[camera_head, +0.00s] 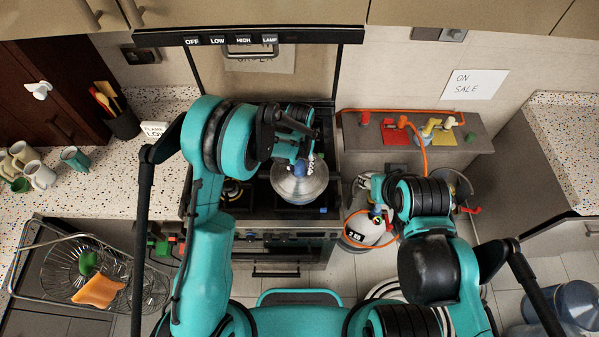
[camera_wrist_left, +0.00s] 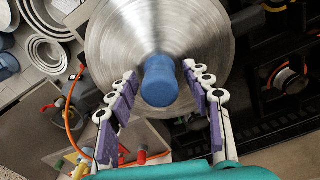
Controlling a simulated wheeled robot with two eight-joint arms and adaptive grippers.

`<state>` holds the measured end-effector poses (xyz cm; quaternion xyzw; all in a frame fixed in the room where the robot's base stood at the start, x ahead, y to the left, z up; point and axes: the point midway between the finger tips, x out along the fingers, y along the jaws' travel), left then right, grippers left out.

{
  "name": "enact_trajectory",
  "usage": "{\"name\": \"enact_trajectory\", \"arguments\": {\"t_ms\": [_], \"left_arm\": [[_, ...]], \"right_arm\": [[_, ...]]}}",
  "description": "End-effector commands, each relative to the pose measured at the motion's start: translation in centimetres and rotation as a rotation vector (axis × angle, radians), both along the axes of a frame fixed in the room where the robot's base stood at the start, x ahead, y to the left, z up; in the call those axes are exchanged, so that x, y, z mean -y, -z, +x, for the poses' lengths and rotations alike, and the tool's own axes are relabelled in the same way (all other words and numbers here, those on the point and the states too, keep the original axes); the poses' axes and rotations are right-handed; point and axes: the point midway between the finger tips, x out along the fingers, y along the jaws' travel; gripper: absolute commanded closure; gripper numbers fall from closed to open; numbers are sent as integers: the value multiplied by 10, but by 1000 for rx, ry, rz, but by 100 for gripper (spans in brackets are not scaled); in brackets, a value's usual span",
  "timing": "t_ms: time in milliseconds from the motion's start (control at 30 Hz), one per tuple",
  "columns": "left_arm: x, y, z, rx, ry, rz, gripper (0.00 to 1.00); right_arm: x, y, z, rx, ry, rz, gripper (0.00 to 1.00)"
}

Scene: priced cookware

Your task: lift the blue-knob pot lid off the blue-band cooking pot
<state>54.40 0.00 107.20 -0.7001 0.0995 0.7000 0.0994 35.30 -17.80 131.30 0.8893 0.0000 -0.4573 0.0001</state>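The silver pot lid (camera_head: 302,186) is on the stove in the head view, with its blue knob (camera_head: 299,168) on top. In the left wrist view the round brushed lid (camera_wrist_left: 120,40) fills the upper middle and the blue knob (camera_wrist_left: 158,80) points at the camera. The cooking pot is mostly hidden under the lid, and I cannot make out its band. My left gripper (camera_head: 304,156) is at the knob; its purple-padded fingers (camera_wrist_left: 161,74) are open on either side of it, with small gaps visible. My right gripper (camera_head: 378,196) is away to the right, partly hidden by its arm.
The black stove (camera_head: 258,199) has a raised back panel and a hood (camera_head: 250,38) above. Mugs (camera_head: 41,175) and a wire dish rack (camera_head: 60,262) stand left.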

Motion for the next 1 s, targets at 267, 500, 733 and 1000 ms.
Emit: {"name": "enact_trajectory", "arguments": {"t_ms": [267,500,733,1000], "left_arm": [[0,0,0,0,0,0,100],[0,-2,0,0,0,0,100],[0,-23,0,0,0,0,100],[27,-63,31,0,2,0,100]], "right_arm": [[0,0,0,0,0,0,60],[0,0,0,0,0,0,60],[0,3,0,0,0,0,60],[0,10,0,0,0,0,60]]}}
